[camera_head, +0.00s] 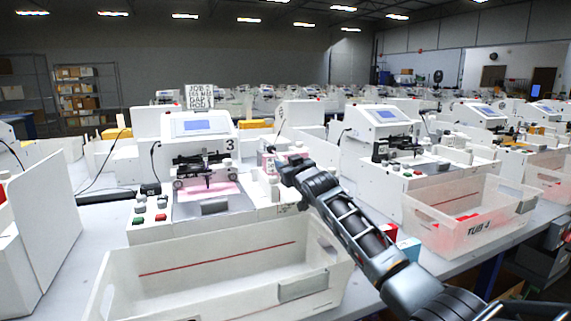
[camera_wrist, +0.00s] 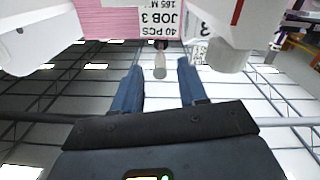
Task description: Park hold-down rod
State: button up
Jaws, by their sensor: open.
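The white plotter (camera_head: 200,150) marked 3 stands in the head view, with its dark carriage above a pink sheet. My gripper (camera_head: 288,168) is at the plotter's right side, small and dark there. In the wrist view my gripper (camera_wrist: 160,80) has its two blue fingers apart. A short pale, rounded rod end (camera_wrist: 160,64) shows between the fingertips, with visible gaps on both sides. It may be the hold-down rod, but I cannot tell for sure. The rest of it is hidden or too small to make out in the head view.
A pink block with a JOB 3 label (camera_wrist: 130,20) is just beyond the fingers, beside a white rounded part (camera_wrist: 228,55). A white tub (camera_head: 220,275) stands before the plotter. TUB 4 (camera_head: 470,215) is to the right. Buttons (camera_head: 150,210) sit on the plotter's left front.

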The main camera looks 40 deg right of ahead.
jog(key=shift+w+d, duration=0.2)
jog(key=shift+w, duration=0.45)
grip_shut()
dwell(0.4)
